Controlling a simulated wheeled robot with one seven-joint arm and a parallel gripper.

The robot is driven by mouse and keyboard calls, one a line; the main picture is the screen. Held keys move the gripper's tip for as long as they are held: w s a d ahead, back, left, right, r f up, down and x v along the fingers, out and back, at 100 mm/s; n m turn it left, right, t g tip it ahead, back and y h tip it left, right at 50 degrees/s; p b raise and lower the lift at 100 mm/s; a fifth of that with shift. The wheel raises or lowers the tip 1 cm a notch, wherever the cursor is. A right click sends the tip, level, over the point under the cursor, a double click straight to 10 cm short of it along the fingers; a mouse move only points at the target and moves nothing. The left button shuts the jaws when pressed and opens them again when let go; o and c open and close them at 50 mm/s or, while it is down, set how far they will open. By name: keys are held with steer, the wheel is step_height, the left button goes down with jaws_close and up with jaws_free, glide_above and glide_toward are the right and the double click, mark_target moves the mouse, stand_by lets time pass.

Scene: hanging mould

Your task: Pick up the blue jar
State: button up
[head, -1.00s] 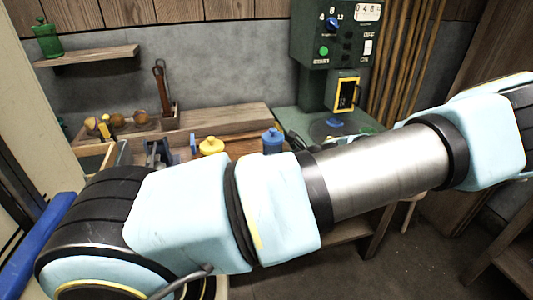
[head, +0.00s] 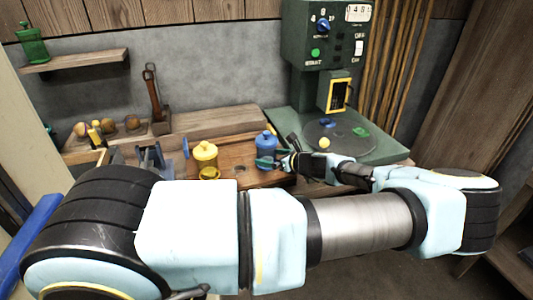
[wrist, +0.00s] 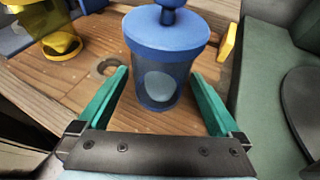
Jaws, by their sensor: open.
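The blue jar (head: 265,147) stands upright on the wooden bench board. It has a blue lid with a knob, and in the wrist view its see-through body (wrist: 160,88) holds a pale round thing. My gripper (head: 272,161) is open beside the jar. In the wrist view its green fingers (wrist: 160,76) point at the jar's lower body, one toward each side, with visible space between fingers and jar. Nothing is gripped. Part of the jar's base is hidden by a finger in the head view.
A yellow jar (head: 205,158) stands left of the blue jar. A green machine (head: 325,55) with a round plate (head: 340,138) stands to the right, small coloured pieces on the plate. A wooden ledge (head: 215,122) runs behind. A green jar (head: 32,45) sits on a wall shelf.

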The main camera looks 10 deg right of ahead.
mark_target(267, 132)
steer(key=shift+x, duration=1.35)
steer(key=shift+c, duration=0.4)
jaws_close()
steer(key=shift+r, duration=0.15)
step_height(267, 132, up, 10)
steer(key=shift+s+b, duration=0.1)
steer(key=shift+b, duration=0.55)
steer(key=s+r+p, duration=0.5)
steer(key=r+p, duration=0.2)
steer(key=r, duration=0.1)
steer(key=shift+s+d+p, duration=0.35)
steer(key=shift+d, duration=0.05)
